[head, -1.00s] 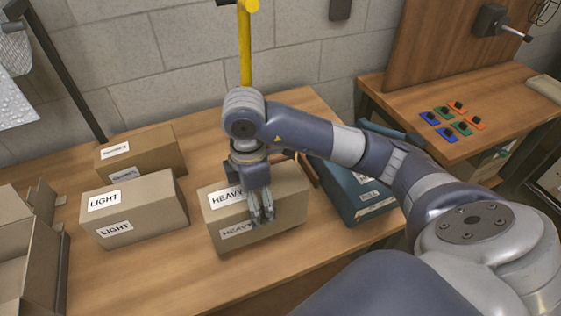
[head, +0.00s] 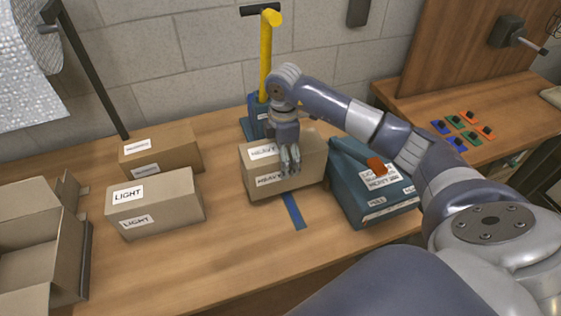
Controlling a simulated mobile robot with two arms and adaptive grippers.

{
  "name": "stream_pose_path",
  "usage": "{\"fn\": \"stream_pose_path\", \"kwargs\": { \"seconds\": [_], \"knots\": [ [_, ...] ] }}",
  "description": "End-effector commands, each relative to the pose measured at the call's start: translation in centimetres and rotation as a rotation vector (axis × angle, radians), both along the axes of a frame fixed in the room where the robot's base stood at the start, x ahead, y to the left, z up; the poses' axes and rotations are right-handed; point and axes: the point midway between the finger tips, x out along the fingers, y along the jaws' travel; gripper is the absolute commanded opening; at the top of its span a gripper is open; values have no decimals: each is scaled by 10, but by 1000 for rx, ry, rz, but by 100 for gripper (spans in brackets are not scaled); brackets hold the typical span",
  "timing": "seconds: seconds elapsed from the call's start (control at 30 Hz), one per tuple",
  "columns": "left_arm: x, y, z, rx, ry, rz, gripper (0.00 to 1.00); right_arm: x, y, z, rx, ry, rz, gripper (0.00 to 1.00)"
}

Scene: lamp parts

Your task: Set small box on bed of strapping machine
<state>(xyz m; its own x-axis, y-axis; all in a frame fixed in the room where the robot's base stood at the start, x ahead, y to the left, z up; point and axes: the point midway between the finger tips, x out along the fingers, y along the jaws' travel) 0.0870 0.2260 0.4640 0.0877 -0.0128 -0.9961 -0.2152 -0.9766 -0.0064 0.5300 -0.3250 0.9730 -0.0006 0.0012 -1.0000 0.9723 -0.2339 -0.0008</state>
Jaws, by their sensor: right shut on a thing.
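My right gripper (head: 290,160) is shut on a brown cardboard box (head: 262,181) labelled HEAVY, at the middle of the head view. Its fingers reach down over the box's front side. The box is in front of a yellow post with a blue base (head: 254,125) and left of a teal machine (head: 358,193) with white labels and an orange part. I cannot tell for sure whether the box touches the surface below. Which teal or blue part is the strapping machine's bed is unclear. My left gripper is not in view.
A box labelled LIGHT (head: 160,208) and another brown box (head: 165,150) stand left on the wooden table (head: 200,270). An open carton (head: 40,245) is at far left. A blue strip (head: 293,211) lies in front of the held box. Coloured pieces (head: 465,125) lie on the right bench.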

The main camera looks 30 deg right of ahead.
Motion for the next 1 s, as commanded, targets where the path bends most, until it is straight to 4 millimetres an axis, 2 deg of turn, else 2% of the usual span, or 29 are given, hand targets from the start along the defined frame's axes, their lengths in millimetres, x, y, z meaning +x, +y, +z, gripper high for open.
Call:
{"fn": "stream_pose_path", "kwargs": {
  "seconds": [0.07, 0.37, 0.73, 0.77, 0.83, 1.0],
  "knots": [
    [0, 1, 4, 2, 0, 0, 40, 2, 0, 0, 2, -5, 1, 8],
    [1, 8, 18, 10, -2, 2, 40, 2, 1, -30, 2, -5, 1, 8],
    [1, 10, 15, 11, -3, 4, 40, 2, 0, -35, 2, -6, 0, 8],
    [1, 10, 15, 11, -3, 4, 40, 0, 0, -38, 0, 1, 1, 77],
    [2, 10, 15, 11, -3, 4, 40, 0, 0, -37, 0, 1, 1, 93],
    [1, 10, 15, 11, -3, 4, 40, 0, 0, -37, 0, 1, 0, 95]
  ]
}}
